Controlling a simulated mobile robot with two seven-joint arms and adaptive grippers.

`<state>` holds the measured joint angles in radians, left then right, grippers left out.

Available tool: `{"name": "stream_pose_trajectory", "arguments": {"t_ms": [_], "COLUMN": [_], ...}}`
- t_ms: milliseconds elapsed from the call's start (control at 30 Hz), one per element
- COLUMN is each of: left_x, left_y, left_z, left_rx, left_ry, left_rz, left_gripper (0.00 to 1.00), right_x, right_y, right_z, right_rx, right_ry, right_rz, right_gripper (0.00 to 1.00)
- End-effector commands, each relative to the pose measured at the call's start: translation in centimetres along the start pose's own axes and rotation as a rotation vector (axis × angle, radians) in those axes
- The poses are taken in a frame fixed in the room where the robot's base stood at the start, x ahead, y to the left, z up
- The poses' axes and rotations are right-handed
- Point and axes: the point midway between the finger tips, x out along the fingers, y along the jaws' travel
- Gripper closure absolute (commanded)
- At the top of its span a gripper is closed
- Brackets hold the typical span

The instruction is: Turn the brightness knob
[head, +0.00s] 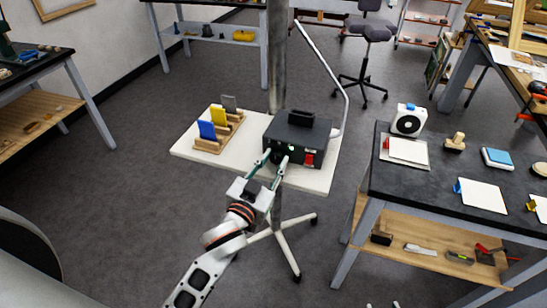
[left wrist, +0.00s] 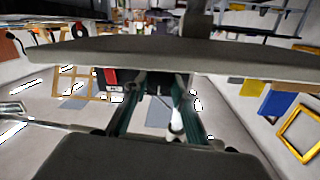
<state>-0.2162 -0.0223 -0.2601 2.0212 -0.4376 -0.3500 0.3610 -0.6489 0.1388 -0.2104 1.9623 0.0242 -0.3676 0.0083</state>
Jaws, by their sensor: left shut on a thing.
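A black box (head: 290,133) with a handle-like bar on top stands on a white tabletop (head: 190,150). Its front bears a red switch (head: 308,158) at the right, which also shows in the left wrist view (left wrist: 110,77). My left gripper (head: 274,157) reaches the box's front, left of the red switch, and is shut on a knob there. The fingers mostly hide the knob, and its label cannot be read. In the left wrist view, the two fingers (left wrist: 158,108) stand either side of a dark part. Two pale tips (head: 382,305) at the bottom edge may belong to my right gripper.
A wooden rack (head: 210,145) with blue, yellow and grey cards stands left of the box. A pole (head: 277,60) rises behind it, with a thin white arm (head: 330,65) beside. A dark workbench (head: 440,190) with several items stands to the right.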

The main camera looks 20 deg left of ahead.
Motion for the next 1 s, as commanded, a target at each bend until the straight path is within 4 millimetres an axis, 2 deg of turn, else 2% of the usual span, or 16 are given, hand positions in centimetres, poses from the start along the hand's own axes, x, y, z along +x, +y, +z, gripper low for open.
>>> {"name": "stream_pose_trajectory", "arguments": {"t_ms": [200, 233, 267, 300, 700, 867, 1000], "left_x": [0.0, 0.0, 0.0, 0.0, -0.5, -2.5, -5.3], "left_y": [0.0, 0.0, 0.0, 0.0, 0.0, 0.0, 0.0], "left_z": [0.0, 0.0, 0.0, 0.0, 0.1, 0.1, 0.1], "left_rx": [-0.002, -0.002, -0.002, -0.002, -0.004, -0.004, -0.005], "left_ry": [0.001, 0.001, 0.001, 0.001, 0.000, -0.001, -0.003], "left_rz": [0.000, 0.000, 0.000, 0.000, 0.000, 0.000, 0.000], "left_gripper": [0.96, 0.67, 0.59, 0.57, 0.57, 0.57, 0.57], "right_x": [0.1, 0.1, 0.1, 0.1, 0.0, 0.1, 0.1], "right_y": [-0.1, -0.1, 0.0, 0.0, 0.1, 0.1, 0.0], "right_z": [0.8, 0.8, 0.8, 0.8, 0.3, 0.3, 0.3], "right_rx": [0.000, 0.000, 0.000, 0.000, -0.001, 0.000, 0.000], "right_ry": [-0.012, -0.012, -0.012, -0.012, -0.005, -0.005, -0.005], "right_rz": [0.000, 0.000, 0.000, 0.000, 0.003, 0.002, 0.001], "right_gripper": [0.60, 0.60, 0.60, 0.60, 0.60, 0.60, 0.60]}}
